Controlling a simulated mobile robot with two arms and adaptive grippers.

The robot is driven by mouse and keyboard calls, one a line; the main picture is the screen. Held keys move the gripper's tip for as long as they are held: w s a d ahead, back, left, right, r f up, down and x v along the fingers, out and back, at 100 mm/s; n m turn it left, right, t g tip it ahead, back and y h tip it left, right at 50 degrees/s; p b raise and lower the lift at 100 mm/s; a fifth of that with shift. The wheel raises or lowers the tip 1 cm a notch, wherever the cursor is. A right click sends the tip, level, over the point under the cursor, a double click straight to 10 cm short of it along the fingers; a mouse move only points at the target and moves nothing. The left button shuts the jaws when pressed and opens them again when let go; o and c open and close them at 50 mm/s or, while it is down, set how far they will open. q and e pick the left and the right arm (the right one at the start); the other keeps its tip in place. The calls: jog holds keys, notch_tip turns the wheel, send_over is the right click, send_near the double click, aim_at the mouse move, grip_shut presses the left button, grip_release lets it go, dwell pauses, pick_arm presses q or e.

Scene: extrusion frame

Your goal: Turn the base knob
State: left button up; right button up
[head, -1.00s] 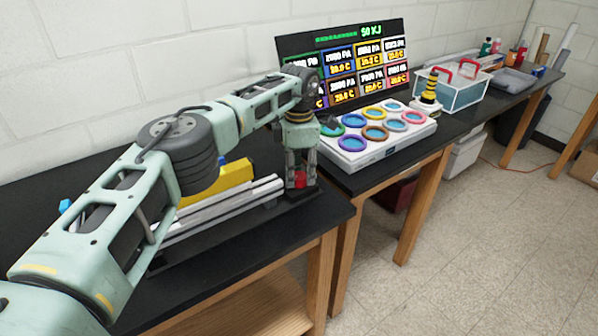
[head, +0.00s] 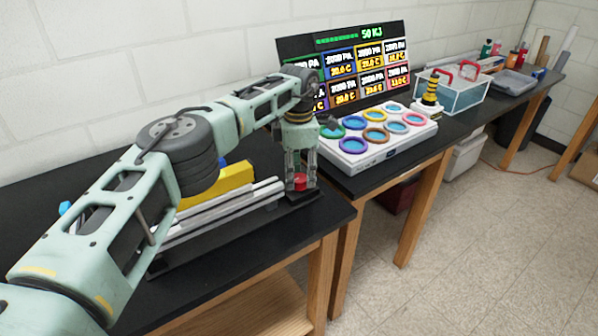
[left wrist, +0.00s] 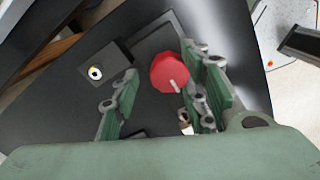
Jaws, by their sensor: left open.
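The base knob (head: 300,182) is a red round knob at the near right end of the extrusion frame (head: 215,210). My left gripper (head: 301,172) points down over it, with its fingers on either side of the knob. In the left wrist view, the red knob (left wrist: 168,70) has a pale pointer mark and lies between the open fingers of my left gripper (left wrist: 162,78). It is close to the right-hand finger, and I cannot tell whether they touch. A clear gap separates it from the left-hand finger. My right gripper is not in view.
A yellow block (head: 222,180) lies behind the pale bars. A white panel with several coloured rings (head: 375,140) and a dark display (head: 350,65) stand to the right. A dark block with a white round spot (left wrist: 96,72) is beside the knob.

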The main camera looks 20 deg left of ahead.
aim_at(299, 175)
pick_arm(q)
notch_tip(299, 175, up, 12)
dwell(0.6)
